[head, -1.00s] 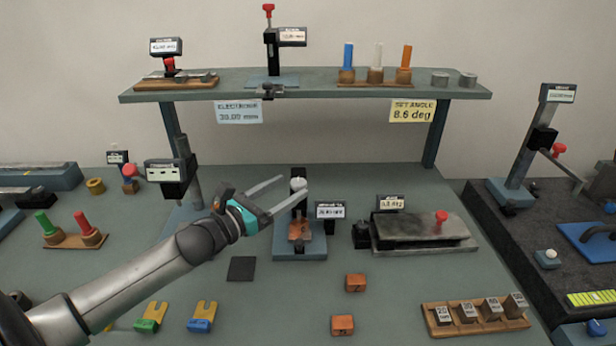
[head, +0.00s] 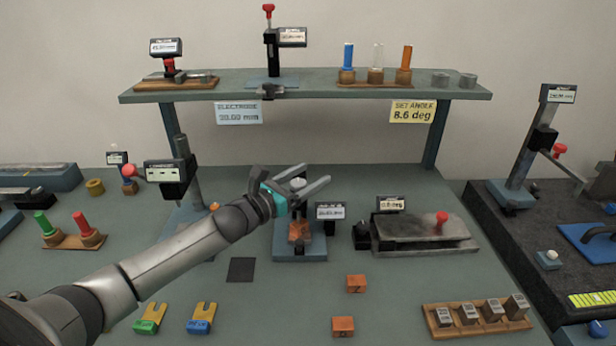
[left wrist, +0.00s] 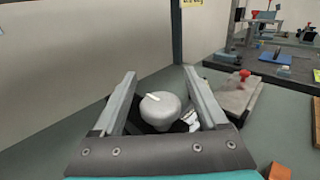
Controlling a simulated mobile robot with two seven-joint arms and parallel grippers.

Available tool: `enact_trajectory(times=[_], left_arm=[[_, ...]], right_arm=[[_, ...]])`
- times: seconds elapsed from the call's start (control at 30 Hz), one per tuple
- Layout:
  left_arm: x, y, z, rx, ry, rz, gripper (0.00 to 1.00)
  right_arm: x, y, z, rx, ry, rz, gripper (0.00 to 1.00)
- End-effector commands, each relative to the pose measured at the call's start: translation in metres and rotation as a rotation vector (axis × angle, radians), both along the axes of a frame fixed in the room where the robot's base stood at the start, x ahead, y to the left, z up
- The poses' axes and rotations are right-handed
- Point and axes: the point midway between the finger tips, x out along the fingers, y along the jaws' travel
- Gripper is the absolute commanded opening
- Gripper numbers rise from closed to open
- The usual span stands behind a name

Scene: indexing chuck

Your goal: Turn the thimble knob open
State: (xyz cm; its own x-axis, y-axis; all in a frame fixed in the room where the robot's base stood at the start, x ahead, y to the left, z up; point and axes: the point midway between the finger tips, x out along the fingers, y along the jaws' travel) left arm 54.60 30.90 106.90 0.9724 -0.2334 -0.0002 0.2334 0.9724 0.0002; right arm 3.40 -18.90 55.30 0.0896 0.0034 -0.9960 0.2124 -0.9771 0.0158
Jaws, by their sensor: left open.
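The thimble knob (left wrist: 160,108) is a round grey knob with a pale line across its top. It stands between the two fingers of my left gripper (left wrist: 150,92) in the left wrist view, apart from both as far as I can see. In the head view the knob (head: 297,183) tops a small device, an indexing chuck (head: 300,236), on a blue-grey base with a copper-coloured block. My left gripper (head: 318,178) is open around the knob there. A small display (head: 330,211) stands right of the knob. My right gripper is not in view.
A grey plate device with a red knob (head: 441,217) stands to the right. Two copper cubes (head: 356,283) lie in front. A shelf (head: 310,88) spans behind and above. A post with a display (head: 166,172) stands left, close behind my left arm.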

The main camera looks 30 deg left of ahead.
Motion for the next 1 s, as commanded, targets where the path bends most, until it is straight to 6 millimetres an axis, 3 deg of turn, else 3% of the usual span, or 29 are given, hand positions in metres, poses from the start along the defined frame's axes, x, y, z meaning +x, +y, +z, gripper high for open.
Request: enact_trajectory(times=[0.13, 0.8, 1.0], left_arm=[[-0.0001, -0.0001, -0.0001, 0.0, 0.0, 0.0, 0.75], [-0.0003, 0.0, -0.0001, -0.001, 0.0, 0.0, 0.0], [-0.0003, -0.0003, -0.0001, -0.001, 0.0, 0.002, 0.0]], right_arm=[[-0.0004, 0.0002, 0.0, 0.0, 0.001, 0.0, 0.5], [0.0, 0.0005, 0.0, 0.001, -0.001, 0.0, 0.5], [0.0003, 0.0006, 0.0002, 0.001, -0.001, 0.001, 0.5]])
